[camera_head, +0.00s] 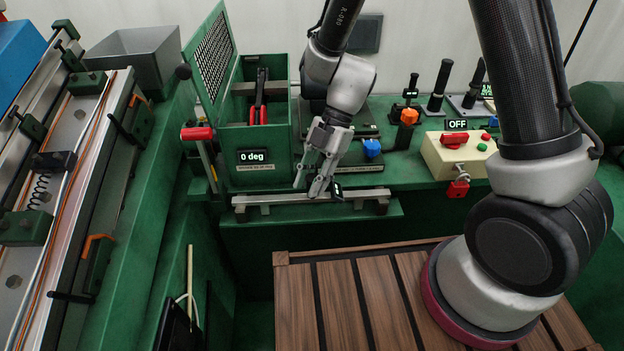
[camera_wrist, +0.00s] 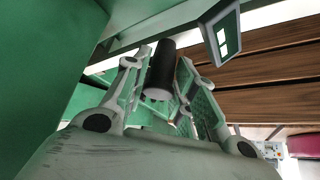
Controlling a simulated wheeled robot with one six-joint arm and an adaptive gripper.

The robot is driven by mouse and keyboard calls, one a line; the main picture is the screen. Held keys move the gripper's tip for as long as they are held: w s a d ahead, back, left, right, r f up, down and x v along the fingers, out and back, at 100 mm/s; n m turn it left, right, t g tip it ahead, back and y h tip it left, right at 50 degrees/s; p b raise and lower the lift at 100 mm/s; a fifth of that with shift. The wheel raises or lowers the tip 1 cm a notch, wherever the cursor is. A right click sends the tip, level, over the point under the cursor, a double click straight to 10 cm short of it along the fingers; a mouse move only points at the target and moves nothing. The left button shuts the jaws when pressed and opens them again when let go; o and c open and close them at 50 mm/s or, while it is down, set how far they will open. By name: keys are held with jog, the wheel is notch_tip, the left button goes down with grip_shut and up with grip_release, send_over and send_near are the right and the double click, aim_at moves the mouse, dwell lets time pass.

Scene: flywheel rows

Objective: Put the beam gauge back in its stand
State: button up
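The beam gauge (camera_head: 280,198) is a long pale bar with a small dark display near its middle. It lies level along the green ledge at the front of the bench, over two dark supports that look like its stand (camera_head: 383,206). In the wrist view, the bar (camera_wrist: 150,28) crosses the top, its display (camera_wrist: 226,36) faces right, and a black cylindrical handle stands between my fingers. Contact of the bar with the supports is too small to tell.
Behind the bar stands a green box (camera_head: 262,146) with a "0 deg" display and red-handled tool. A blue-knobbed device (camera_head: 371,148) and a cream switch box (camera_head: 456,153) marked OFF stand to the right. A slatted wooden platform (camera_head: 335,300) lies in front, below the ledge.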

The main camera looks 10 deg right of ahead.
jog(key=o, duration=0.4)
jog(key=shift+c, duration=0.2)
jog(key=v, duration=1.2)
jog(key=shift+s, duration=0.1)
